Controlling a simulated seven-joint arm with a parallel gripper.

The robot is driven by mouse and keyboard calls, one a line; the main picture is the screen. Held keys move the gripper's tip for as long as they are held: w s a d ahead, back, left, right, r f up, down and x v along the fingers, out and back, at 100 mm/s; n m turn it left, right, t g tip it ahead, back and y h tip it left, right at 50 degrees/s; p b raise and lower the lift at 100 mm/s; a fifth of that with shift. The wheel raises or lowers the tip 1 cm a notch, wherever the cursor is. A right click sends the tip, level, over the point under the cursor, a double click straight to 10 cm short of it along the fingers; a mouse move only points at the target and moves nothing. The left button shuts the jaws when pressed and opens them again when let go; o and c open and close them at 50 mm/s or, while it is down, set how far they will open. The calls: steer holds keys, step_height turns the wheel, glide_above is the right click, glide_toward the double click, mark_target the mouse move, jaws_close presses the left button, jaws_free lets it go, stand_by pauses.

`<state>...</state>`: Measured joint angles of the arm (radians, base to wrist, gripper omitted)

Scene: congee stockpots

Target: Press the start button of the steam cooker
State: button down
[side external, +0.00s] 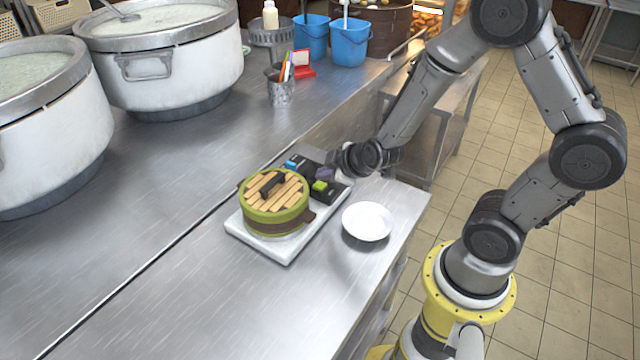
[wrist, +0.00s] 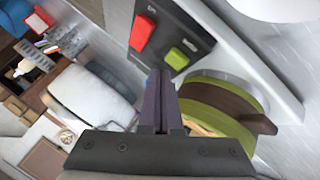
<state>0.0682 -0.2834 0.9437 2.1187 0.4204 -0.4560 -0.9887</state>
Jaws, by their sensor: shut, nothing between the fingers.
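The steam cooker (side external: 272,222) is a round green pot with a slatted wooden lid on a white base, and its side also shows in the wrist view (wrist: 222,100). Its black control panel (wrist: 180,22) carries a red button (wrist: 142,33) and a green button (wrist: 176,58); the small white markings are too blurred to read. In the side view the green button (side external: 319,186) shows too. My gripper (wrist: 160,74) is shut and empty, its purple fingers together near the panel's edge, close to both buttons. In the side view my gripper (side external: 325,174) hangs over the panel; whether it touches cannot be told.
A white bowl (side external: 367,221) stands right of the cooker, near the counter edge. Two large stockpots (side external: 165,65) (side external: 50,120) stand at left. A metal cup of utensils (side external: 281,92) and blue containers (side external: 350,45) are farther back. The counter in front is clear.

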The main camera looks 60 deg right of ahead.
mark_target(324, 187)
steer(key=shift+f, duration=0.15)
stand_by(0.4)
steer(key=shift+f, duration=0.25)
steer(key=shift+f, duration=0.5)
stand_by(0.7)
steer(key=shift+r, duration=0.9)
steer(key=shift+r, duration=0.15)
steer(key=shift+r, duration=2.35)
